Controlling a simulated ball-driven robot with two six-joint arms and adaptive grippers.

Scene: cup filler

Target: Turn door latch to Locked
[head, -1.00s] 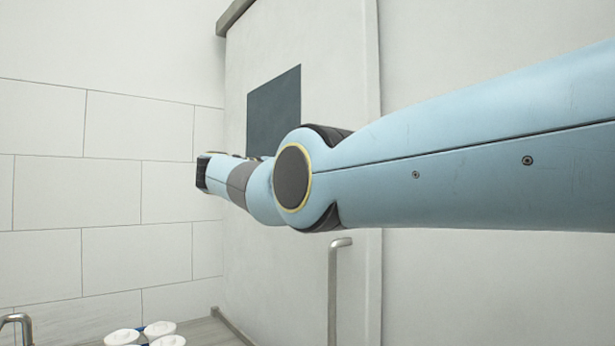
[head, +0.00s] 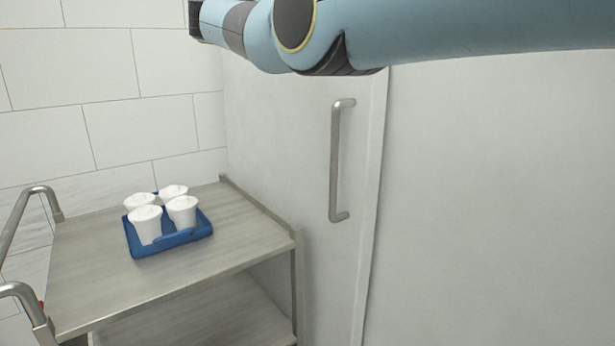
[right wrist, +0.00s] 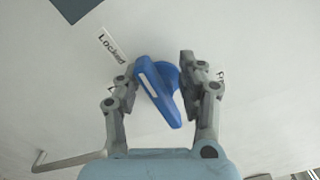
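The blue door latch (right wrist: 160,88) shows in the right wrist view on the white door, with a white stripe on its lever. A "Locked" label (right wrist: 111,46) lies up and left of it. Another label (right wrist: 221,75), partly hidden, is on the right behind a finger. My right gripper (right wrist: 158,72) is open, with one finger on each side of the latch. The left finger is close to the lever; I cannot tell whether it touches. In the head view the latch is not visible, and my right arm crosses the top. My left gripper is not in view.
In the head view, the door (head: 270,120) has a vertical metal handle (head: 336,160). A cart (head: 90,265) with metal rails stands at the lower left. Its top holds a blue tray (head: 172,240) with several white cups (head: 145,224). The cart's front top is clear.

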